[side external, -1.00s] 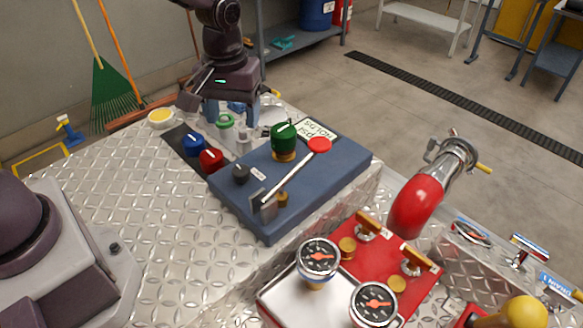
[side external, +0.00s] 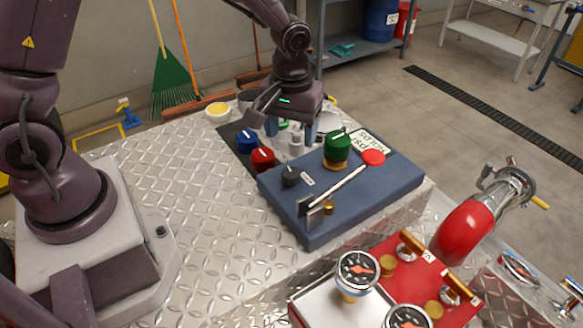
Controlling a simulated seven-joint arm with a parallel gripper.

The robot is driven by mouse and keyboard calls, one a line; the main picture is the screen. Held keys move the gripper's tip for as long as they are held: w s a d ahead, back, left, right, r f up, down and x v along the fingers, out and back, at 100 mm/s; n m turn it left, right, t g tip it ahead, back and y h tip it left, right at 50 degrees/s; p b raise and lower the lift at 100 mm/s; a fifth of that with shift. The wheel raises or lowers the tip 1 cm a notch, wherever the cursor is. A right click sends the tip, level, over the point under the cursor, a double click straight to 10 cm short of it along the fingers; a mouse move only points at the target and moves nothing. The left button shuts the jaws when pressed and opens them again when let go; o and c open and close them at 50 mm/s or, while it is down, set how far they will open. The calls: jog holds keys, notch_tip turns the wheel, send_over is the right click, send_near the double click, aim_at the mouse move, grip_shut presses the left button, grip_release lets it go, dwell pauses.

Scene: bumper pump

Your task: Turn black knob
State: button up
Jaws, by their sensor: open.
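A small black knob (side external: 290,176) sits on the blue-grey block (side external: 345,219), near its left edge, beside a small white label. My gripper (side external: 291,133) is open and hangs above the far side of the block. Its two blue-grey fingers point down and are spread apart. It is up and behind the black knob in the picture, not touching it. Small clear and green parts show between and behind the fingers. I cannot tell whether the fingers touch any of them.
Blue (side external: 247,140) and red (side external: 262,158) knobs stand on a dark strip left of the block. A green knob (side external: 337,146) and a red-tipped lever (side external: 373,157) are on the block. Gauges (side external: 357,268) and a red nozzle (side external: 467,230) stand nearer. The metal plate (side external: 190,180) at left is clear.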

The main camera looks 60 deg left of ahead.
aim_at(291, 172)
notch_tip(291, 172, down, 10)
jog(key=shift+r, duration=0.1)
jog(key=shift+c, duration=0.3)
jog(key=c, duration=0.9)
